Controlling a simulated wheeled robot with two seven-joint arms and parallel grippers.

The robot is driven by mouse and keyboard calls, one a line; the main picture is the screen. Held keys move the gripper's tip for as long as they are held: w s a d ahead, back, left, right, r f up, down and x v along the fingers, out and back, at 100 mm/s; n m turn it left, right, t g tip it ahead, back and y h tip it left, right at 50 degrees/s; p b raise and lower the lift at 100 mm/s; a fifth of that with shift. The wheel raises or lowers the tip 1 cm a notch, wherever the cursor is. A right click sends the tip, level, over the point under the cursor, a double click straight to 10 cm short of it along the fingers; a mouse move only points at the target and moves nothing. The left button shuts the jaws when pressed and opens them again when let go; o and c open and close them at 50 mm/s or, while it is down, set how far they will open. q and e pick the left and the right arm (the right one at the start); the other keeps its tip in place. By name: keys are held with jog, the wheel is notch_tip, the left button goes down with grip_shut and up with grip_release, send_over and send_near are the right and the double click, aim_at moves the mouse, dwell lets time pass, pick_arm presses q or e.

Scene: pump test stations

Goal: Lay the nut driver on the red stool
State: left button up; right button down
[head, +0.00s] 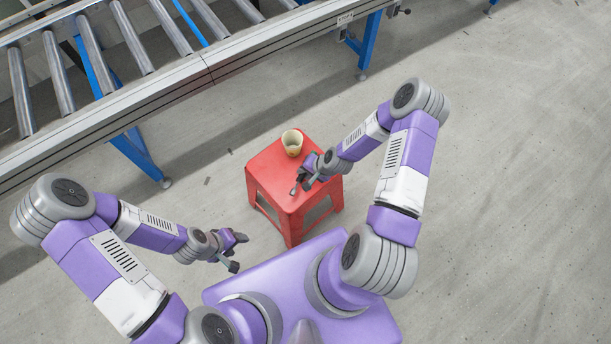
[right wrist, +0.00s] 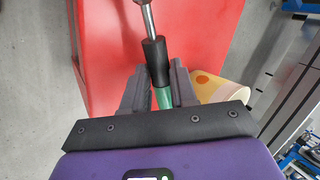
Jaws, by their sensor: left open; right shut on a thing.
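The red stool (head: 275,170) stands on the floor in front of me. In the right wrist view its red seat (right wrist: 205,35) fills the background. My right gripper (head: 303,184) is over the seat, shut on the nut driver. In the right wrist view the nut driver (right wrist: 154,52) has a black and green handle between the fingers (right wrist: 158,88) and a metal shaft pointing away. I cannot tell whether it touches the seat. In the head view it is too small to make out clearly. My left gripper (head: 240,252) is open and empty, left of the stool and nearer me.
A pale cup (head: 292,142) stands on the stool's far part; it also shows in the right wrist view (right wrist: 206,88), right of the gripper. A roller conveyor (head: 130,95) with blue legs runs along the back left. The floor right of the stool is clear.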

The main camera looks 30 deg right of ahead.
notch_tip(320, 180, down, 3)
jog(key=shift+r+b, duration=0.1)
jog(key=shift+b, duration=0.4)
jog(key=shift+s, duration=0.1)
jog(key=shift+s+f, duration=0.1)
jog(key=shift+f, duration=0.55)
jog(key=c, duration=1.2)
grip_release()
jog(key=shift+o, duration=0.2)
jog(key=shift+d+r, duration=0.1)
jog(key=shift+r, duration=0.4)
jog(key=w+p+v, duration=0.1)
jog(key=p+v, duration=0.3)
jog(key=v, duration=0.7)
jog(key=s+a+n+g, duration=0.2)
jog(key=s+a+n, duration=0.2)
jog(key=a, duration=0.3)
jog(key=s+a+n+g, duration=0.2)
jog(key=s+a+n, duration=0.1)
jog(key=s+a, duration=0.3)
jog(key=shift+s+a+r+n+y, duration=0.3)
jog(key=shift+a+r+n, duration=0.15)
jog(key=shift+a, duration=0.45)
